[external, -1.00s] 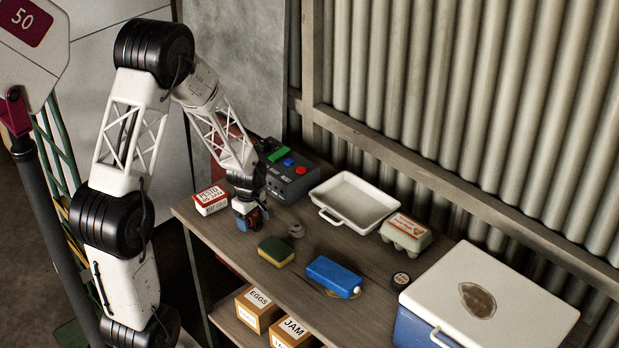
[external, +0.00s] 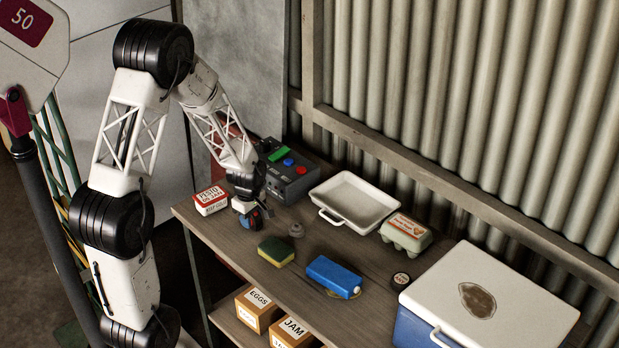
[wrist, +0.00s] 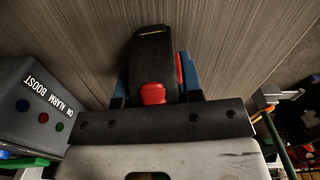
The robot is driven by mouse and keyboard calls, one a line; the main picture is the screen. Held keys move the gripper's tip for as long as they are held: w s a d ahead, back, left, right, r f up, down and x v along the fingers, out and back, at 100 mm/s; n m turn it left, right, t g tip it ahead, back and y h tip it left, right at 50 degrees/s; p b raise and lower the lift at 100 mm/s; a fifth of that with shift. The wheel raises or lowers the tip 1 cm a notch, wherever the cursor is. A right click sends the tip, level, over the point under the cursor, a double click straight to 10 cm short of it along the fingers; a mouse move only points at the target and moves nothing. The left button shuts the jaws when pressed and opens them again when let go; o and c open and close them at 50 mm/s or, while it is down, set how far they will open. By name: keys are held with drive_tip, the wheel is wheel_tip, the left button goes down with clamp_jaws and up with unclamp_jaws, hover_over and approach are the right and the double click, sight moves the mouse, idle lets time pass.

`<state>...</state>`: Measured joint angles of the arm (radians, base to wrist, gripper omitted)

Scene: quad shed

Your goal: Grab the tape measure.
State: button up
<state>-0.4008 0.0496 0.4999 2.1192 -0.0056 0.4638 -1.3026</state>
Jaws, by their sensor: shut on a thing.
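The tape measure (wrist: 153,62) is black with red parts and shows in the wrist view between the blue fingers of my gripper (wrist: 155,85). My gripper is shut on it, with a finger on either side. In the external view, my gripper (external: 250,216) is low over the left part of the wooden bench (external: 222,237), and the tape measure (external: 257,221) shows there as a small dark and red shape. I cannot tell whether it touches the bench top.
A grey control box (external: 290,180) stands close behind my gripper, and a red and white box (external: 210,201) is left of it. A grey knobbed item (external: 296,230), a sponge (external: 277,251), a blue case (external: 334,276) and a white tray (external: 352,202) lie to the right.

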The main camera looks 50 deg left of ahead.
drive_tip(key=shift+r, duration=0.85)
drive_tip(key=shift+s+r, duration=0.1)
drive_tip(key=shift+r, duration=0.8)
drive_tip(key=s+d, duration=0.3)
drive_tip(key=s, duration=0.4)
drive_tip(key=s+d+r, duration=0.1)
drive_tip(key=s+d, duration=0.2)
drive_tip(key=s, duration=0.4)
drive_tip(key=shift+s+r, duration=0.15)
drive_tip(key=shift+s, duration=0.15)
drive_tip(key=shift+d, duration=0.15)
